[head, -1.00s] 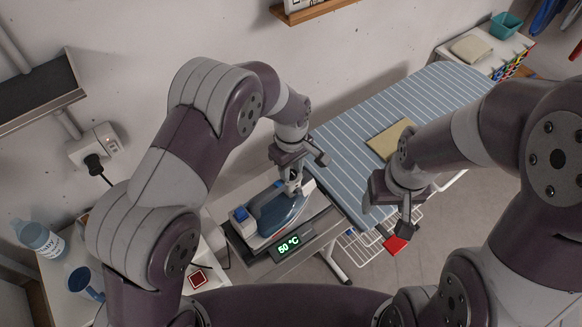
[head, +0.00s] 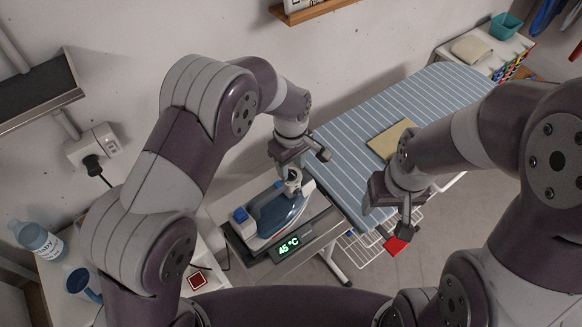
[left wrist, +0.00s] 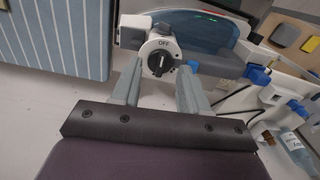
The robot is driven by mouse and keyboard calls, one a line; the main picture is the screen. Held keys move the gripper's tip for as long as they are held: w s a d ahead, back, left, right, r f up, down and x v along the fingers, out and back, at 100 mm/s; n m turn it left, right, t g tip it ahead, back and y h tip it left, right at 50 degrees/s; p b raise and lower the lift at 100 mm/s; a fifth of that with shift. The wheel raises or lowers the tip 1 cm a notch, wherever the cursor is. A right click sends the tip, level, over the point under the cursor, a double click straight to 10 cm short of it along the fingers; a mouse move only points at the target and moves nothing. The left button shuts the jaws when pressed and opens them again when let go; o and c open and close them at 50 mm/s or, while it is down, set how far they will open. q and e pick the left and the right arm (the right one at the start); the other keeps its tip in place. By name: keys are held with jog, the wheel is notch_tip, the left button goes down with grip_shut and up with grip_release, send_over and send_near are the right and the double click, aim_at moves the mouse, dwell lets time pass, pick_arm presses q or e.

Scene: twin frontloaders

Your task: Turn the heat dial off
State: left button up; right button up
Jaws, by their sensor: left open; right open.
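The iron (head: 281,212) with a blue body rests on a stand at the left end of the ironing board. A display (head: 289,244) on the stand's front reads 45 °C. In the left wrist view the round white heat dial (left wrist: 160,54) shows "OFF" at its top and a dark knob bar standing near upright. My left gripper (head: 290,186) is at the iron's right end; in the left wrist view its open fingers (left wrist: 160,88) stand either side of the dial, and contact cannot be told. My right gripper (head: 402,232) is open and empty beyond the board's front edge.
The striped ironing board (head: 400,110) carries a folded yellow cloth (head: 391,139). A red object (head: 396,245) is by my right gripper. A bottle (head: 40,240) and blue mug (head: 84,283) stand at the left. A plug sits in the wall socket (head: 93,147).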

pick_arm(q)
notch_tip(320, 180, up, 7)
jog(key=b, duration=0.1)
notch_tip(320, 180, up, 4)
jog(key=r+p, duration=0.1)
jog(key=p, duration=0.1)
send_over(291, 172)
jog(key=shift+s+f, duration=0.1)
jog(key=shift+f, duration=0.25)
